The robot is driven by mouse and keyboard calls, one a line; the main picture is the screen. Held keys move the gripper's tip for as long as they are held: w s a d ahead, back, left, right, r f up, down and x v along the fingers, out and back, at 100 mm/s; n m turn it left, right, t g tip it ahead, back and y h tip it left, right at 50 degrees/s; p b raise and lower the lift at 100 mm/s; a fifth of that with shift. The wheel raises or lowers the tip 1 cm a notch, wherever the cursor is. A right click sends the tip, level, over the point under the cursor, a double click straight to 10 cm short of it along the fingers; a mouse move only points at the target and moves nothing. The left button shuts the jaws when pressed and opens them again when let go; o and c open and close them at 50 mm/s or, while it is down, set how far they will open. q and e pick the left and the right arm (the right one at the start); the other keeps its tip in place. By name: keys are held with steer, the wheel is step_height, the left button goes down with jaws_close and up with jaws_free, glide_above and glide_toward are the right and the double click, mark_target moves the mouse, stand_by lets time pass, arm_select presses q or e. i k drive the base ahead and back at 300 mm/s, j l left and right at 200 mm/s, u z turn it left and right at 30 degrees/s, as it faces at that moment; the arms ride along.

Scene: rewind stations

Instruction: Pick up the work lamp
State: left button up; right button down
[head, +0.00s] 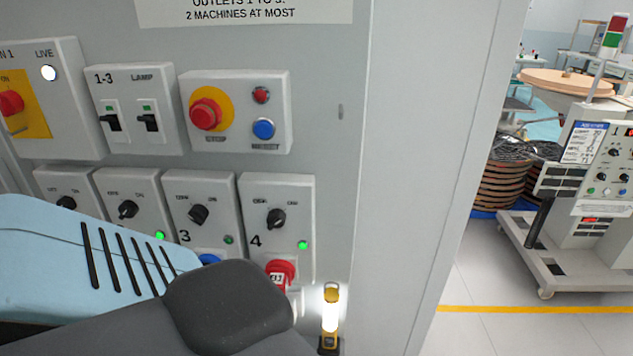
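The work lamp (330,314) is yellow and black with a bright white tube that is lit. It stands upright at the bottom of the head view, close against the grey cabinet front (400,130). Its base is near the lower picture edge. My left arm comes in from the left, light blue and dark grey, and covers the lower left of the view. Its dark rounded part ends a little left of the lamp, apart from it in the picture. No gripper fingers show on either arm.
The cabinet carries a red stop button (205,114), two lamp switches (130,120), several rotary switches and a red plug (280,271) just left of the lamp. At right stand a wheeled machine (590,190) and stacked reels (500,185). The floor (490,330) with a yellow line is clear.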

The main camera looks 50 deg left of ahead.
mark_target(331, 295)
steer(key=i+l+u, duration=0.2)
steer(key=u, duration=0.25)
steer(key=i+l+u, duration=0.15)
steer(key=l+u, duration=0.35)
steer(key=i+l+u, duration=0.1)
steer(key=l+u, duration=0.25)
steer(key=l, duration=0.2)
steer(key=l+u, duration=0.35)
steer(key=l, duration=0.25)
